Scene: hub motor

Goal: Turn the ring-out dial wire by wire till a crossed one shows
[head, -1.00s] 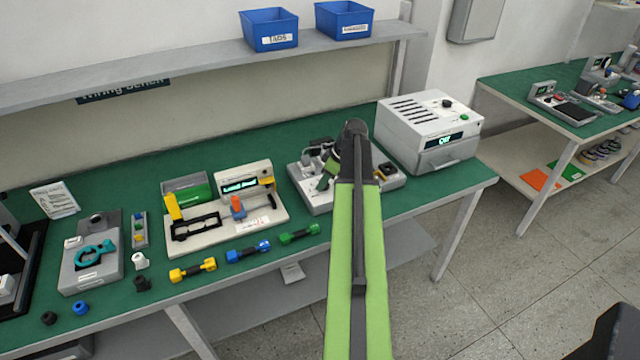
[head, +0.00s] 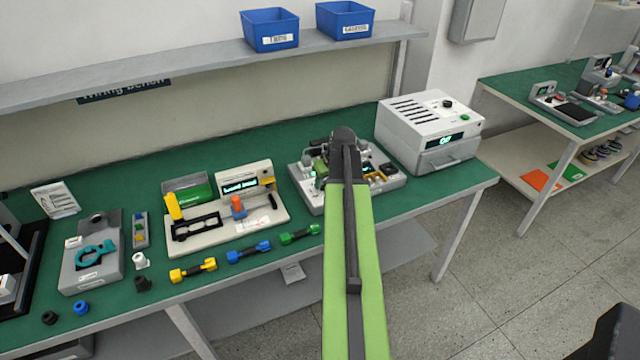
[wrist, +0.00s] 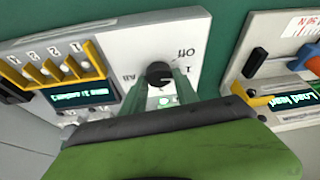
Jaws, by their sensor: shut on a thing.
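The ring-out box (head: 392,186) is a light grey unit on the green bench, partly hidden behind my arm in the head view. In the wrist view its black dial (wrist: 158,73) sits between the two green fingers of my gripper (wrist: 160,80), which is shut on it.
A white machine (head: 428,125) stands close on the right. A fixture board (head: 262,215) with a "Load" display is to the left. Yellow, blue and green connectors (head: 248,252) lie along the front edge. Blue bins (head: 270,30) sit on the shelf above.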

